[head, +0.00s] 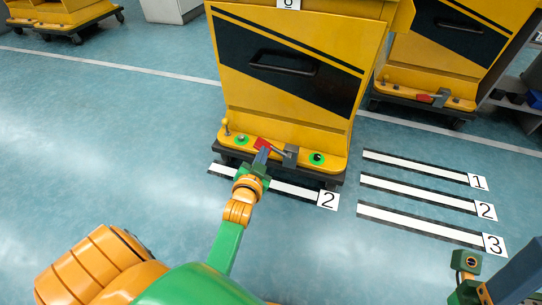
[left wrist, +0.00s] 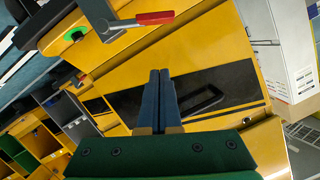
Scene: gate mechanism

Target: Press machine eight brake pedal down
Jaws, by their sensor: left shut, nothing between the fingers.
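The yellow machine (head: 285,95) stands in the middle of the head view, its number label (head: 289,3) cut off at the top edge. Its red pedal (head: 262,143) sits on the low front ledge, joined to a grey bracket (head: 290,155). In the left wrist view the red pedal (left wrist: 154,18) and grey bracket (left wrist: 112,30) are at the top. My left gripper (head: 262,156) is shut and empty, its blue fingertips overlapping the pedal's near edge in the head view. I cannot tell if they touch. Part of my right arm's end (head: 467,264) shows at the lower right; its jaws are unclear.
Green-ringed controls (head: 317,158) and a small lever (head: 227,126) flank the pedal on the ledge. Another yellow machine (head: 445,50) stands at the right behind. Numbered floor stripes (head: 430,220) lie at the right. The floor at left is clear.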

